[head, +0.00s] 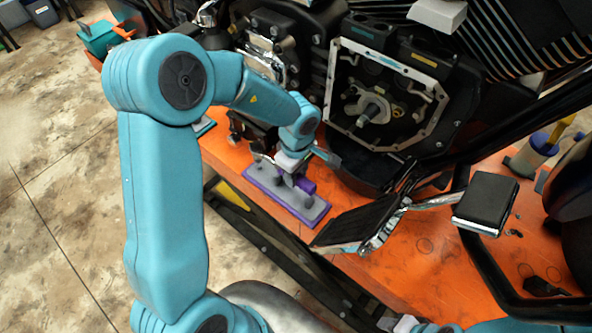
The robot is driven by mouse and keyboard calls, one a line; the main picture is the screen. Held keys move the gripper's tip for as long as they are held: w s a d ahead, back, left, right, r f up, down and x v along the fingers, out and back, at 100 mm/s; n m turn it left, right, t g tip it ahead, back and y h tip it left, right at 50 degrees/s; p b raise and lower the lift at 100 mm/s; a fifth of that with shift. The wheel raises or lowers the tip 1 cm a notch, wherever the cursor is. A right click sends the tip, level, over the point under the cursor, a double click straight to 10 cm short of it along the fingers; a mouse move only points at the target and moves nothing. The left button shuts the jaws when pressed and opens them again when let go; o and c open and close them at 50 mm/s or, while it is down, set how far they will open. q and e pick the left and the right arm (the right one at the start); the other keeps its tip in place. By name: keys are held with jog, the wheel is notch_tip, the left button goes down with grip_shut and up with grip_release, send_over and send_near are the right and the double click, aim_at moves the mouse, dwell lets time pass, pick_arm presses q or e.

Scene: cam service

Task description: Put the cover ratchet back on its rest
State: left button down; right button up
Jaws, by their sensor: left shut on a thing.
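My left gripper (290,163) reaches down over the orange lift table, in front of the engine. It is shut on what looks like the cover ratchet (326,157), whose dark bar sticks out to the right of the jaws. The rest of the ratchet is hidden by the wrist and jaws. Whether the ratchet touches the rest, I cannot tell. My right gripper does not show; only teal parts of my body are at the bottom edge.
The open engine case (440,95) stands close behind the gripper. A black footboard (360,222) and a pedal (486,203) jut out to the right of the rest. The orange table (410,270) carries bottles at the far right. Bare floor lies left.

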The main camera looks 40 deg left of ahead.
pick_arm(q)
jog(key=shift+p, duration=0.9)
dwell(0.5)
jog(key=shift+f, duration=0.15)
jog(key=shift+f, duration=1.8)
jog(key=c, duration=0.7)
grip_release()
jog(key=shift+c, duration=0.2)
jog(key=shift+r+p, duration=1.25)
jog(key=shift+p, duration=0.35)
jog(key=shift+r, duration=2.3)
jog(key=shift+d+r, duration=0.1)
